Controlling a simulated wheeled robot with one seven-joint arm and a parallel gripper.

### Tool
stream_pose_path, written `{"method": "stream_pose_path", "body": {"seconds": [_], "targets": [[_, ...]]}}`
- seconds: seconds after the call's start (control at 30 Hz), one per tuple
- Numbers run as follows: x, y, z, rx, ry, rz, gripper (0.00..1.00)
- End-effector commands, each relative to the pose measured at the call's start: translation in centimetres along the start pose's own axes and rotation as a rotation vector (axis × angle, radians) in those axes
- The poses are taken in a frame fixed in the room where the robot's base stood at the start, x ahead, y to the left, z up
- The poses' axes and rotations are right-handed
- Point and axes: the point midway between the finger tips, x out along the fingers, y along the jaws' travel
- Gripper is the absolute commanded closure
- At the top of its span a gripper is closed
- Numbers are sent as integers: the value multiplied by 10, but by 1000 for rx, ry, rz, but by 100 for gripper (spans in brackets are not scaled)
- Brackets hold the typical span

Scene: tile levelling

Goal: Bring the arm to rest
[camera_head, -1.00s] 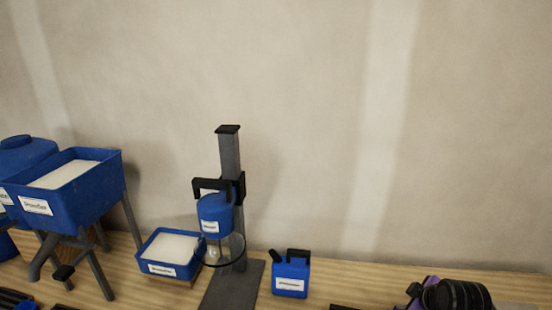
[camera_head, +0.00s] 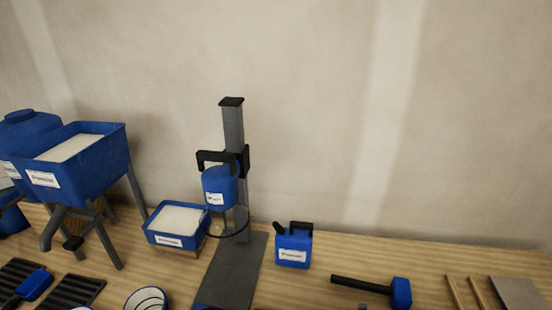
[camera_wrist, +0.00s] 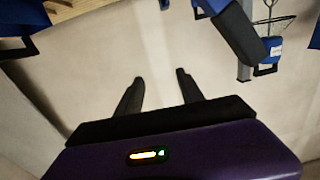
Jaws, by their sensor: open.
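My gripper (camera_wrist: 158,78) shows in the wrist view. Its two dark fingers stand apart with nothing between them, and the pale wall lies beyond them. The purple wrist body fills the bottom of that view. No part of my arm shows in the head view. The wrist picture looks turned over, with the wooden bench along its top edge.
In the head view the bench holds a blue hopper (camera_head: 96,172), a tub of white material (camera_head: 165,238), a stand (camera_head: 234,130) with a blue container (camera_head: 220,195), a blue jerrycan (camera_head: 293,252), a mallet (camera_head: 400,293) and a grey tile (camera_head: 520,293). The wall behind is bare.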

Motion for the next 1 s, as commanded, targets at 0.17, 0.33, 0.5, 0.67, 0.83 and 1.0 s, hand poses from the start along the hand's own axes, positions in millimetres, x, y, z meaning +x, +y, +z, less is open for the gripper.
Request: {"method": "stream_pose_path", "body": {"seconds": [0.17, 0.33, 0.5, 0.67, 0.83, 1.0], "targets": [[-70, -3, -22, 25, 10, -35, 55], [-125, -4, -34, -4, -41, -83, 55], [-165, -3, -24, -38, -146, -128, 55], [-185, -3, -12, -51, -209, -156, 55], [-188, -4, -10, -52, -217, -162, 55], [-188, -4, -10, -52, -217, -162, 55]]}}
